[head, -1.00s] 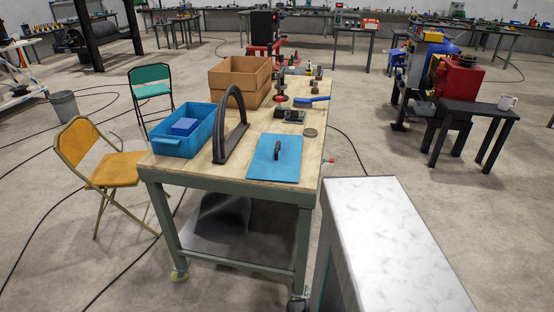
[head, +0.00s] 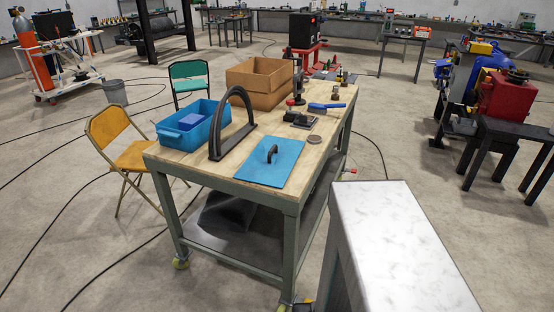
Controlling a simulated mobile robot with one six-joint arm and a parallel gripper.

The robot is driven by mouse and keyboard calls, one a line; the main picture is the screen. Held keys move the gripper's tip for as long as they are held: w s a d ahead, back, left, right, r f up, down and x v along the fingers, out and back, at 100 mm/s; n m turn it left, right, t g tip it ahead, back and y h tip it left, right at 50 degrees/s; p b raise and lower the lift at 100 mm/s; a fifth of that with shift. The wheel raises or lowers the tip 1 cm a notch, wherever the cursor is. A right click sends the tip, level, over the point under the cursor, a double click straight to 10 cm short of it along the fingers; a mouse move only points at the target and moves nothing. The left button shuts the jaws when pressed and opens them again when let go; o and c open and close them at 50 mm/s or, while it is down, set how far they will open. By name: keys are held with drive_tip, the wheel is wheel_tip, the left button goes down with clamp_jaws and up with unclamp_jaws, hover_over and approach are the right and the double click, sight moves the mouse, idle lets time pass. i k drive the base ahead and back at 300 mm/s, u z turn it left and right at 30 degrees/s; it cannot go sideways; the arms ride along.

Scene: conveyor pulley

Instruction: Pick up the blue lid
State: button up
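The blue lid (head: 268,164) is a flat light-blue rectangle with a dark arched handle (head: 272,153) on top. It lies flat near the front edge of the wooden-topped table (head: 233,155). To its left on the table is a blue bin (head: 187,135) with a smaller blue-violet block (head: 189,120) inside. A dark arch-shaped part (head: 217,136) stands upright between the bin and the lid. My gripper is not in view.
A cardboard box (head: 259,90) and several tools, including a blue-handled brush (head: 326,107), sit behind the lid. A white-topped block (head: 400,235) stands at front right. A yellow chair (head: 115,128) and a green chair (head: 191,71) stand left of the table.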

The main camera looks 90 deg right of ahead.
sight(271, 163)
drive_tip(key=k, duration=1.2)
drive_tip(key=z, duration=0.35)
